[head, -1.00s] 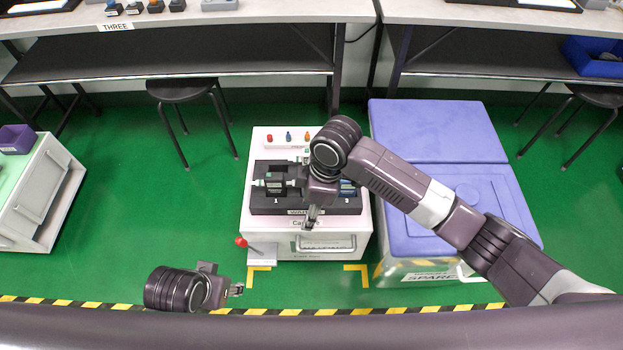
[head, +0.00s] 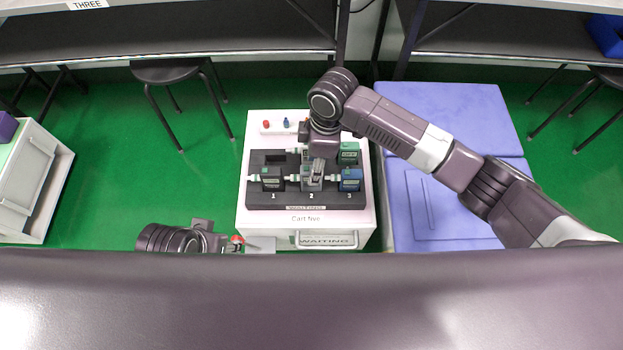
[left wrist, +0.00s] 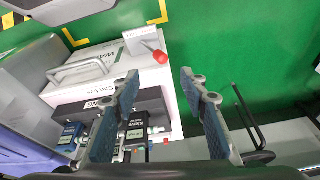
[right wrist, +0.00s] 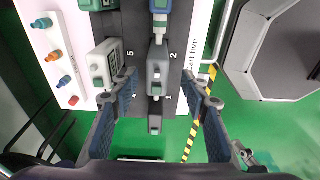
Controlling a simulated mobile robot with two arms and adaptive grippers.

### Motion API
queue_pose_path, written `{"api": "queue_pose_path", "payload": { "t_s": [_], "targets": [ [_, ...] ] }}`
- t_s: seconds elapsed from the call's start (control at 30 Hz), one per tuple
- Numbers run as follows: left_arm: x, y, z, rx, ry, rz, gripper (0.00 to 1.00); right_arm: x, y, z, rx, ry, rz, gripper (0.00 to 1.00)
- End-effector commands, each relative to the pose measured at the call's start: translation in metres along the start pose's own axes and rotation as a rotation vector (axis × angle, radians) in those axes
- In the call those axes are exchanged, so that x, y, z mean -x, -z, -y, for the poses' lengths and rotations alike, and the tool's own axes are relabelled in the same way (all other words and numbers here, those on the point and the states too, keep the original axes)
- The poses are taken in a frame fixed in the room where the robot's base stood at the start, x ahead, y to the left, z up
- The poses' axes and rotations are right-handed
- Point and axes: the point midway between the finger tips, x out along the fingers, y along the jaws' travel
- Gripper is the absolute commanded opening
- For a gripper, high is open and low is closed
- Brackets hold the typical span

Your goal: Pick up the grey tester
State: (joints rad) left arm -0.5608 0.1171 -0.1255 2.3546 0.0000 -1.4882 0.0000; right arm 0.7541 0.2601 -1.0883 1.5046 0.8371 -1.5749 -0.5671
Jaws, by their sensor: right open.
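The grey tester (right wrist: 157,68) sits in slot 2 of a dark tray on the cart, between a black tester (head: 272,179) and a blue tester (head: 350,179). In the head view my right gripper (head: 316,173) is over slot 2 and partly covers the grey tester. In the right wrist view my open right gripper (right wrist: 159,84) points down, with the grey tester between and beyond its fingertips; I see no contact. A paler grey-white tester (right wrist: 104,66) is in slot 5, hidden in the head view. My left gripper (left wrist: 160,78) is open and empty, off the cart's front left.
A green tester (head: 349,152) stands behind the blue one. A white strip with coloured knobs (right wrist: 55,60) lies along the cart's back. A red-knobbed lever (left wrist: 160,57) sticks out at the cart's front. A blue-lidded bin (head: 440,205) stands right of the cart.

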Motion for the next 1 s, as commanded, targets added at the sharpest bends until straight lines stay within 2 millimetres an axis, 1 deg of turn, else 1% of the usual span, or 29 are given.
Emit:
{"api": "queue_pose_path", "payload": {
  "t_s": [0.07,0.2,0.3,0.4,0.5,0.73,1.0],
  "targets": [
    [0.005,0.0,0.0,0.0,0.001,-0.004,0.4,-0.005,0.0,0.0,0.0,0.0,0.0,0.42],
    [0.022,0.0,0.001,0.001,0.002,-0.014,0.4,-0.018,0.0,-0.001,-0.001,0.001,0.0,0.42],
    [0.022,-0.003,0.001,0.001,0.003,-0.016,0.4,-0.037,0.0,-0.003,-0.001,0.001,0.0,0.42],
    [0.018,-0.004,0.001,0.001,0.003,-0.014,0.4,-0.048,0.0,-0.003,-0.001,0.0,0.001,0.42],
    [0.017,-0.004,0.001,0.001,0.003,-0.014,0.4,-0.052,0.001,-0.003,-0.001,-0.002,0.0,0.42],
    [0.018,-0.004,0.001,0.002,0.003,-0.015,0.4,-0.052,0.001,-0.003,0.0,-0.002,0.0,0.42],
    [0.018,-0.004,0.001,0.001,0.003,-0.015,0.4,-0.052,0.001,-0.003,0.0,-0.002,0.0,0.12]
  ]
}}
